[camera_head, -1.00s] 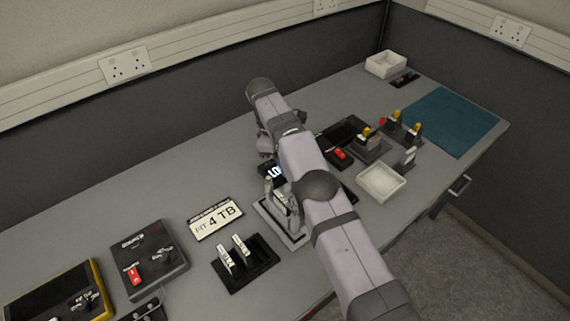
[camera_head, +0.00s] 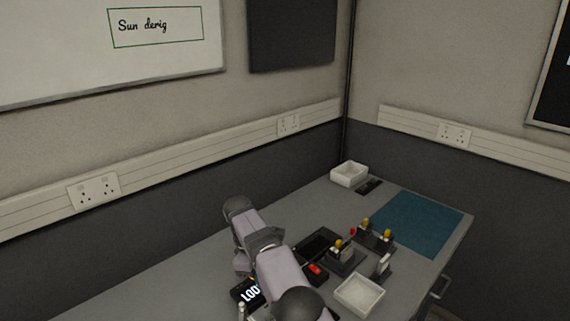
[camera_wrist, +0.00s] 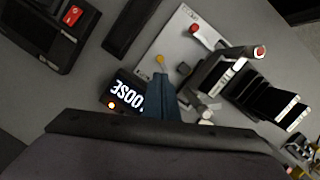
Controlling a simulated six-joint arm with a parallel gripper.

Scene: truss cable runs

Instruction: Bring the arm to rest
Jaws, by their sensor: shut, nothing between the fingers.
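My gripper (camera_wrist: 160,88) shows in the wrist view as narrow blue-grey fingers pressed together, with nothing held. It is above the bench, between a small black display box (camera_wrist: 126,92) reading "LOOSE" and a pale plate (camera_wrist: 180,42) with a clamp-like fixture. In the head view my arm reaches in from the bottom, and the fingers cannot be made out there. The display box also shows in the head view (camera_head: 247,291), just left of my arm.
White trays stand at the back (camera_head: 348,173) and front right (camera_head: 359,294). A teal mat (camera_head: 418,223) lies at right. Black holders with yellow-topped parts (camera_head: 375,240) stand near my arm. In the wrist view, a dark unit with a red switch (camera_wrist: 68,12) is upper left.

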